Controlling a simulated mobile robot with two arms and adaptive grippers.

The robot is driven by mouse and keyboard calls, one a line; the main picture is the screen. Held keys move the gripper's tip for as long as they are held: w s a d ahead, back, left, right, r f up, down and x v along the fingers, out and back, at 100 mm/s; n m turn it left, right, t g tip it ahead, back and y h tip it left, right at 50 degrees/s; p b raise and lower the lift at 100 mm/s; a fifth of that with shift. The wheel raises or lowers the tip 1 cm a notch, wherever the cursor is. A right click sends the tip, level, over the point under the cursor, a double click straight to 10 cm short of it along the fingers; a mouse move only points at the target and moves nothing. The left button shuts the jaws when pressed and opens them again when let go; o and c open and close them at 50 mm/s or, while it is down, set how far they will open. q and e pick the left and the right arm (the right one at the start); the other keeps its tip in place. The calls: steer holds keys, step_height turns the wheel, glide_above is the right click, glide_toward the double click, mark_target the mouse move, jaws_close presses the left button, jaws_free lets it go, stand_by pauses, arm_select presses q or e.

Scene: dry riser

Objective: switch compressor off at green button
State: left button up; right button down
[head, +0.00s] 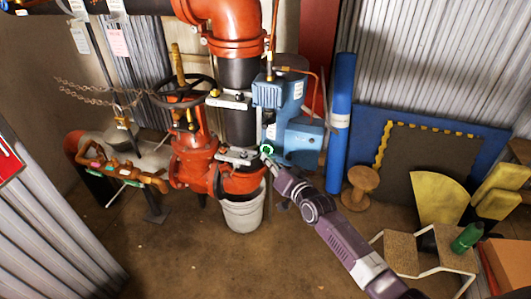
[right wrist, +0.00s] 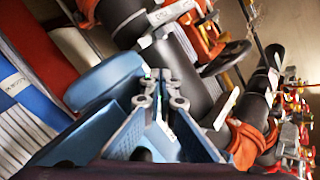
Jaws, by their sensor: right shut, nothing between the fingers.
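The blue compressor (head: 280,95) is fixed beside the dark vertical riser pipe. A round green button (head: 267,149) shows low on its left side in the head view. My right gripper (head: 268,160) reaches up from below, its tips right at the button's lower edge; I cannot tell whether they touch it. In the right wrist view the gripper's fingers (right wrist: 155,78) are together and empty, with the compressor's blue body (right wrist: 105,80) close beyond them. The button is hidden in that view. My left gripper is not in view.
A red valve with a dark handwheel (head: 183,91) stands left of the riser. A white bucket (head: 243,213) is on the floor below. A blue cylinder (head: 339,125) and a wooden spool (head: 361,187) stand to the right. The front left floor is clear.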

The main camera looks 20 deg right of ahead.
steer(key=shift+w+d, duration=0.1)
stand_by(0.3)
steer(key=shift+w+d+r+b, duration=0.1)
steer(key=shift+w+d+b, duration=0.05)
steer(key=shift+w+b, duration=0.15)
